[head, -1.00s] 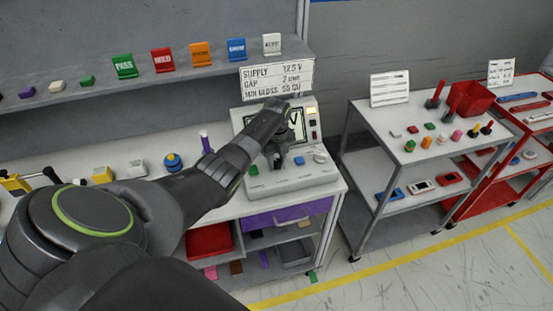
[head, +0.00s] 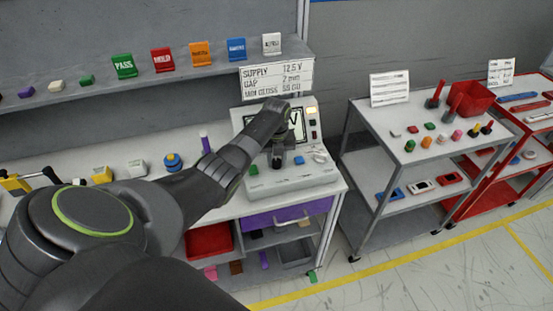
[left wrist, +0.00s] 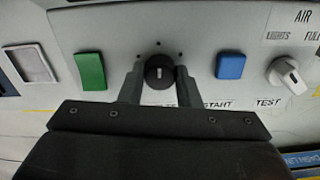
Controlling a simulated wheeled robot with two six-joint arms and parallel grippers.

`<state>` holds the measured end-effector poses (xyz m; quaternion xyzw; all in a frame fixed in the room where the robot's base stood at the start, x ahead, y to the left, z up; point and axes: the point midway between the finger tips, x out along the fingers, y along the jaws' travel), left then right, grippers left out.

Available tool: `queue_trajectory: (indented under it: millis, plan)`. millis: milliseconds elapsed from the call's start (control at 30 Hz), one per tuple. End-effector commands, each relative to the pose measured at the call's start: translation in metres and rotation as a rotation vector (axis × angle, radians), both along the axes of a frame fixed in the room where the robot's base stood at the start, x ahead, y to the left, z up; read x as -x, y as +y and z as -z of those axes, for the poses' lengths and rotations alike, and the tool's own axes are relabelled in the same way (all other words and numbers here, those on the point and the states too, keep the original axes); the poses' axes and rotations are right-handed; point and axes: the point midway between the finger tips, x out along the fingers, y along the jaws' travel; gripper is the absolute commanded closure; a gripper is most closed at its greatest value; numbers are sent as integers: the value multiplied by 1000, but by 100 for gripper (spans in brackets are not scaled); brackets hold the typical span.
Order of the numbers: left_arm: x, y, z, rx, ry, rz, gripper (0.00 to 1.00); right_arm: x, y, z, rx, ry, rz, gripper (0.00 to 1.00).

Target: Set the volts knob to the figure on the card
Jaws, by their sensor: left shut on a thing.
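The card (head: 277,80) stands behind the bench and reads SUPPLY 12.5 V, with lines for gap and gloss below. The dashboard module (head: 290,183) sits on the bench under my left arm. Its display (head: 297,124) is mostly hidden by my arm; only a "V" shows. In the left wrist view, the round black knob (left wrist: 159,72) with a white pointer mark sits between the fingers of my left gripper (left wrist: 160,85), which is shut on it. The pointer stands about upright in that view. My left gripper also shows in the head view (head: 277,160). My right gripper is not in view.
A green button (left wrist: 90,71) and a blue button (left wrist: 230,66) flank the knob closely. A white AIR knob (left wrist: 287,75) is further right. A grey cart (head: 400,150) with small parts stands to the right, beyond a floor gap.

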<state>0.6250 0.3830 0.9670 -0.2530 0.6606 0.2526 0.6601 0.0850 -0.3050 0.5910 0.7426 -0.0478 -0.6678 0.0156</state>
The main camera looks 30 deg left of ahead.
Motion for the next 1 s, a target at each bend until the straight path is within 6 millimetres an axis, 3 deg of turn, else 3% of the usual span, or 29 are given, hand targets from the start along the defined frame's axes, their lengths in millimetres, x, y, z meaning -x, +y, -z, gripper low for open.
queue_trajectory:
  millis: [233, 267, 400, 767, 1000]
  plan:
    - [-1, 0, -1, -1, -4, 0, 93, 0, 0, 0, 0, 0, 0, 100]
    - [-1, 0, -1, -1, -4, -1, 66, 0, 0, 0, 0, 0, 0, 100]
    - [-1, 0, -1, -1, -2, -1, 48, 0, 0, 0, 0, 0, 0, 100]
    - [-1, 0, -3, -1, -2, -2, 48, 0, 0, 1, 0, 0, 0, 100]
    - [-1, 1, -33, -3, -5, 0, 48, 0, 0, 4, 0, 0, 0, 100]
